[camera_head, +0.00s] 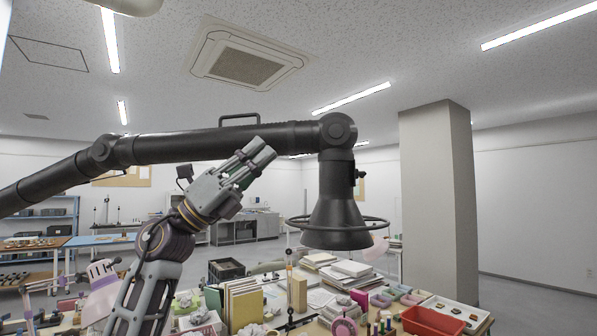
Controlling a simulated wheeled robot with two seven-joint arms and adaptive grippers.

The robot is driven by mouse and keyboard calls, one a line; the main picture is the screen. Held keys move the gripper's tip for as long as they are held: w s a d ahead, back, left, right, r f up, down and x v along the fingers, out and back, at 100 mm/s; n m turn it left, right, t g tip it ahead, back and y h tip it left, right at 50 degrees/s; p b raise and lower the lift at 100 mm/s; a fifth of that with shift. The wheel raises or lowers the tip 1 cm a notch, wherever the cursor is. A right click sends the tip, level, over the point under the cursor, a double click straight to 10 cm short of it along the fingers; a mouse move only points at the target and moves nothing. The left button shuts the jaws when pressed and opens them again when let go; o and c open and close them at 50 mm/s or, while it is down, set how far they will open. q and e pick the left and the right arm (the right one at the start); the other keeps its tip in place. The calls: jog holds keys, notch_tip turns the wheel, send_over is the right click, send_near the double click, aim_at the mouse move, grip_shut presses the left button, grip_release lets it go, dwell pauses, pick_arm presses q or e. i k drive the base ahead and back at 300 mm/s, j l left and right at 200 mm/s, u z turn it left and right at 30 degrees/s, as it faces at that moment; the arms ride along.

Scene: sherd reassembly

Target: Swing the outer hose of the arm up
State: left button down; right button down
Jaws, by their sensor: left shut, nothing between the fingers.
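The black extraction arm spans the view. Its outer hose (215,142) runs nearly level from an elbow joint (103,151) on the left to a round joint (338,131) on the right, with a handle (240,117) on top. Below the right joint hangs the hood (339,218), mouth down, with a ring around it. My left gripper (262,151) is shut and empty. It points up and to the right, overlapping the lower edge of the outer hose in the picture; I cannot tell whether it touches. My right gripper is not in view.
Below the hood is a cluttered table with books (243,304), paper stacks, a red tray (433,321) and small tools. A pink lamp (102,285) stands at lower left. A square pillar (437,190) rises at right. The space above the hose is open to the ceiling.

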aim_at(335, 129)
jog(key=i, duration=1.15)
